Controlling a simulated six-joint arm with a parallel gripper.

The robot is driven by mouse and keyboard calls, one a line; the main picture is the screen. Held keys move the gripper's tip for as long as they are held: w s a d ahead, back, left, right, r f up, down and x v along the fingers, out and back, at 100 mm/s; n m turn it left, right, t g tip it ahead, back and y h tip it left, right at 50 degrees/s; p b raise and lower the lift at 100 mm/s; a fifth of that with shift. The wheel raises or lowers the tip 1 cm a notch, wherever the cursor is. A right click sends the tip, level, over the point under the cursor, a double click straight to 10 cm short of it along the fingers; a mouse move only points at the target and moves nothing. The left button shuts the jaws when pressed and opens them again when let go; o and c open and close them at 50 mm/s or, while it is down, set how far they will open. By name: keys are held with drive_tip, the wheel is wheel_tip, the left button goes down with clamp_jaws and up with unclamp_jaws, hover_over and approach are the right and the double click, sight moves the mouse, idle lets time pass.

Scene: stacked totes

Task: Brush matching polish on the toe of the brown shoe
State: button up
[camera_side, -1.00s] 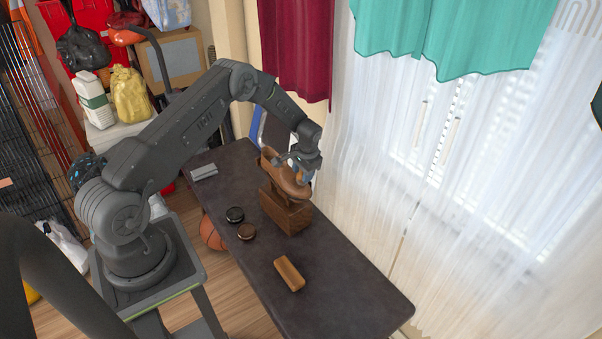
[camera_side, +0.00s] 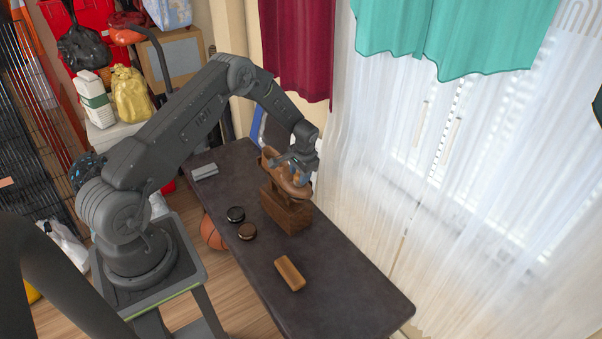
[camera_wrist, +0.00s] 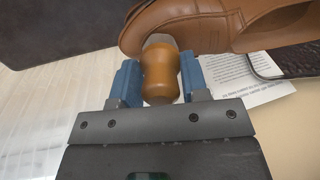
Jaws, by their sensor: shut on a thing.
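The brown leather shoe (camera_side: 270,159) rests on a wooden stand (camera_side: 290,213) on the dark table. In the wrist view its rounded toe side (camera_wrist: 140,27) is straight ahead of my gripper (camera_wrist: 160,77). My gripper, also at the shoe in the side view (camera_side: 298,170), is shut on a small brush with a turned wooden handle (camera_wrist: 161,82) between blue fingers. The brush's pale far end is at the shoe's toe; whether it touches is hard to tell. A tin with a black top (camera_side: 235,214) and a tin with a brown top (camera_side: 247,231) stand left of the stand.
A wooden block-like brush (camera_side: 289,273) lies on the table (camera_side: 345,290) nearer the front. A folded grey cloth (camera_side: 204,172) lies at the far left corner. A printed sheet (camera_wrist: 240,97) shows beneath the shoe in the wrist view. The table's front right is clear.

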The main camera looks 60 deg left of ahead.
drive_tip(key=shift+s, duration=0.65)
drive_tip(key=shift+w, duration=0.15)
drive_tip(key=shift+w+f, duration=0.1)
drive_tip(key=shift+w, duration=0.5)
drive_tip(key=shift+w, duration=0.15)
drive_tip(key=shift+w, duration=0.55)
drive_tip(key=shift+a, duration=0.1)
